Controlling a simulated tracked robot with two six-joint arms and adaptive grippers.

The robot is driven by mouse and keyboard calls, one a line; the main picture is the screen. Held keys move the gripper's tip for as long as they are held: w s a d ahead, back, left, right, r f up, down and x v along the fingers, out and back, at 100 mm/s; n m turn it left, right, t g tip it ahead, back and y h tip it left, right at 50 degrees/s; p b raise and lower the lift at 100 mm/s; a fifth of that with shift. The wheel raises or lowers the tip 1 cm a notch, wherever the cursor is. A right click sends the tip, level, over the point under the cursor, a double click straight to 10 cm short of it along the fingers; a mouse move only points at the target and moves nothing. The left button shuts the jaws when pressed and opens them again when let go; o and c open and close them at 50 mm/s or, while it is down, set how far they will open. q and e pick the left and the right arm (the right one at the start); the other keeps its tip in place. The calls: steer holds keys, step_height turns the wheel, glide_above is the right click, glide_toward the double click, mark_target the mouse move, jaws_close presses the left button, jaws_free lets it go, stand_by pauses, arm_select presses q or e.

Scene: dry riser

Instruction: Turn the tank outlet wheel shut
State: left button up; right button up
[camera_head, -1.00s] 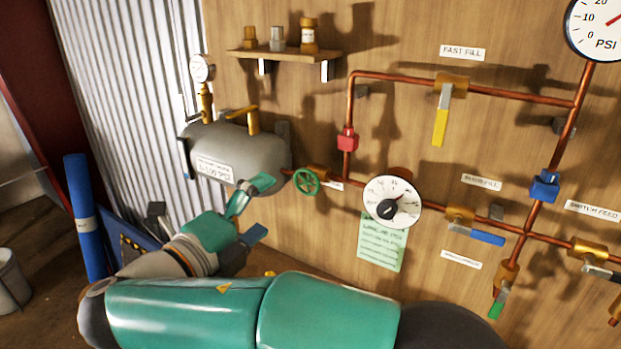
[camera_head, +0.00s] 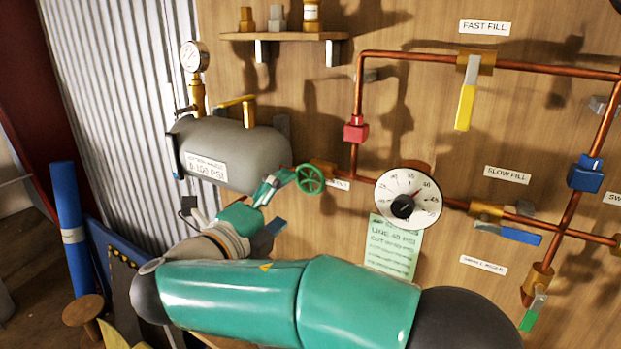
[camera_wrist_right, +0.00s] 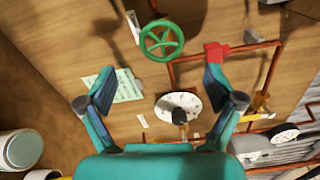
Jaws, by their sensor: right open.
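The green spoked outlet wheel (camera_head: 310,180) sits on a brass valve (camera_head: 322,167) right of the grey tank (camera_head: 250,155). My right gripper (camera_head: 277,204) is open and empty, just left of and below the wheel. One finger's tip overlaps the wheel's left edge in the head view; I cannot tell if it touches. In the right wrist view the wheel (camera_wrist_right: 161,40) shows whole, above the gap between the spread fingers of my right gripper (camera_wrist_right: 158,90), not clasped. My left gripper is not in view.
A white dial gauge (camera_head: 408,198) and green notice (camera_head: 392,246) are right of the wheel. Copper pipe (camera_head: 480,62) carries a red fitting (camera_head: 356,130) and a yellow lever (camera_head: 465,107). A shelf (camera_head: 285,36) is above the tank. A blue roll (camera_head: 70,225) stands at left.

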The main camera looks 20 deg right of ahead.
mark_target(308, 182)
steer(key=p+x, duration=0.1)
steer(key=x, duration=0.8)
steer(key=shift+w+d, duration=0.2)
steer(key=shift+d, duration=0.1)
steer(key=c, duration=1.1)
steer(key=shift+a, duration=0.15)
steer(key=shift+c, duration=0.2)
